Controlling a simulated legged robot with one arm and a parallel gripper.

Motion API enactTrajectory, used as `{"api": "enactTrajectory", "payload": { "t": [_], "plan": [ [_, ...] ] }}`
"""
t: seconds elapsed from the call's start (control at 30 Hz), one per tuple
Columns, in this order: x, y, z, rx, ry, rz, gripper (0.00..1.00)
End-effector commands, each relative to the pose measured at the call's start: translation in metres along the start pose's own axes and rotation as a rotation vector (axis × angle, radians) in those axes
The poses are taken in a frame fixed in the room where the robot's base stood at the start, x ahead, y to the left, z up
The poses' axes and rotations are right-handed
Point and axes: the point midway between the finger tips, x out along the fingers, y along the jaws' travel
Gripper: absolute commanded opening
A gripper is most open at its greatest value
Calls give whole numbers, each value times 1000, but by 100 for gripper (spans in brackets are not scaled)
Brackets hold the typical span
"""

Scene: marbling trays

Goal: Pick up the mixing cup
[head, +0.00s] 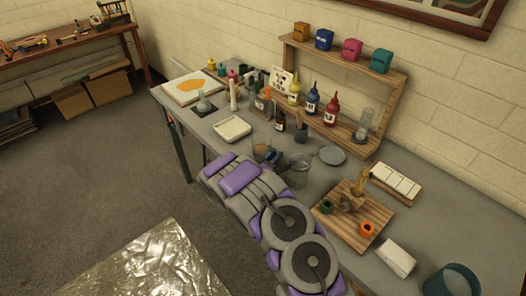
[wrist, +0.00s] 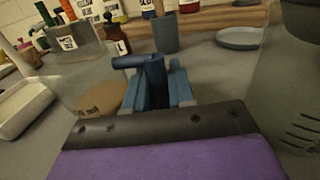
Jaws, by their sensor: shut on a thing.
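The mixing cup, which looks clear with a brown disc-like area (wrist: 103,97), is just left of my fingers in the wrist view. In the head view it shows as a small orange-brown cup (head: 261,149) beyond the end of my arm. My gripper (wrist: 168,88) is shut on a dark blue handle-like part (wrist: 150,68), which seems to belong to this cup. My purple wrist shell hides the lower part of the cup, so I cannot tell whether it touches the table. My gripper (head: 270,157) is low over the grey table in the head view.
A clear beaker (head: 299,171) stands close on the right. A dark grey cup (wrist: 166,33) and a grey dish (head: 332,155) are behind. A white tray (head: 233,129) lies left. Several bottles line the wooden rack (head: 350,133). A wooden board (head: 337,221) is at right.

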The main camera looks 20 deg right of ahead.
Motion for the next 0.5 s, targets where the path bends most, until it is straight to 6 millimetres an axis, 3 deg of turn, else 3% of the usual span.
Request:
{"api": "enactTrajectory", "payload": {
  "t": [0.13,0.5],
  "plan": [
    [-1,0,-1,-1,3,1,0],
    [-1,1,-1,-1,3,3,0]
  ]
}}
